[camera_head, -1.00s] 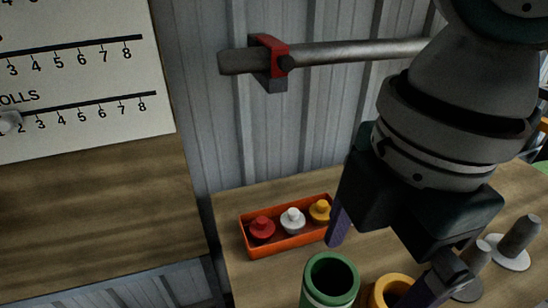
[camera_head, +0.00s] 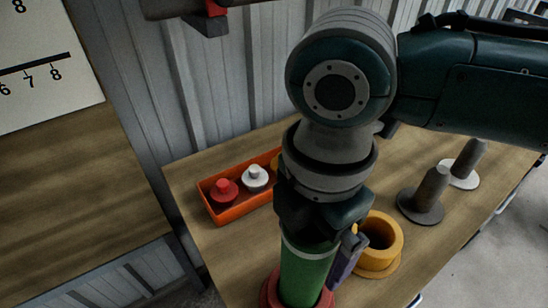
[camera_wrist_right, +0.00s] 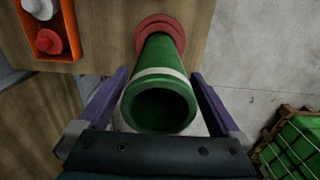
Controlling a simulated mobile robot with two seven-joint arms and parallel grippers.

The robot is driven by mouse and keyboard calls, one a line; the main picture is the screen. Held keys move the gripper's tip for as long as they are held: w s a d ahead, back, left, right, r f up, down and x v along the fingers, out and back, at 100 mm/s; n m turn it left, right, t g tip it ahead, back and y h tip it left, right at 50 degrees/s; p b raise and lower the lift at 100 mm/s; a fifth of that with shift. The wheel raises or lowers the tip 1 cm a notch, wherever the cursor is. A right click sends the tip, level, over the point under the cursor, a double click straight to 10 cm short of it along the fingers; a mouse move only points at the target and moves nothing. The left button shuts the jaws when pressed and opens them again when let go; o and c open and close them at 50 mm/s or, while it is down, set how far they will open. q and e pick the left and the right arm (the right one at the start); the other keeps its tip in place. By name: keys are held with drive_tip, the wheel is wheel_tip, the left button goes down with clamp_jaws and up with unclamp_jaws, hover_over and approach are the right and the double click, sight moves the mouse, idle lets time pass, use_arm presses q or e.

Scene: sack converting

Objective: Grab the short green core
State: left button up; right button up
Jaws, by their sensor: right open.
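The green core (camera_head: 305,272) is a hollow tube with a white band near its top. It stands upright on a red round base (camera_head: 268,292) on the wooden table. In the right wrist view the core (camera_wrist_right: 160,105) shows its dark open end towards me. My right gripper (camera_head: 318,252) is open over the core's top, and its purple fingers (camera_wrist_right: 160,76) lie on either side of the tube. I cannot tell whether they touch it. In the head view the gripper hides the core's top and one finger. My left gripper is not in view.
A yellow core (camera_head: 385,232) stands close right of the right gripper. Two grey spindles on round bases, one dark (camera_head: 432,185) and one pale (camera_head: 472,157), stand farther right. An orange tray (camera_head: 232,212) with coloured plugs lies left. A crate (camera_wrist_right: 290,145) shows beyond the table.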

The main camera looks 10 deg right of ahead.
drive_tip(key=shift+c, duration=0.2)
clamp_jaws()
idle(0.6)
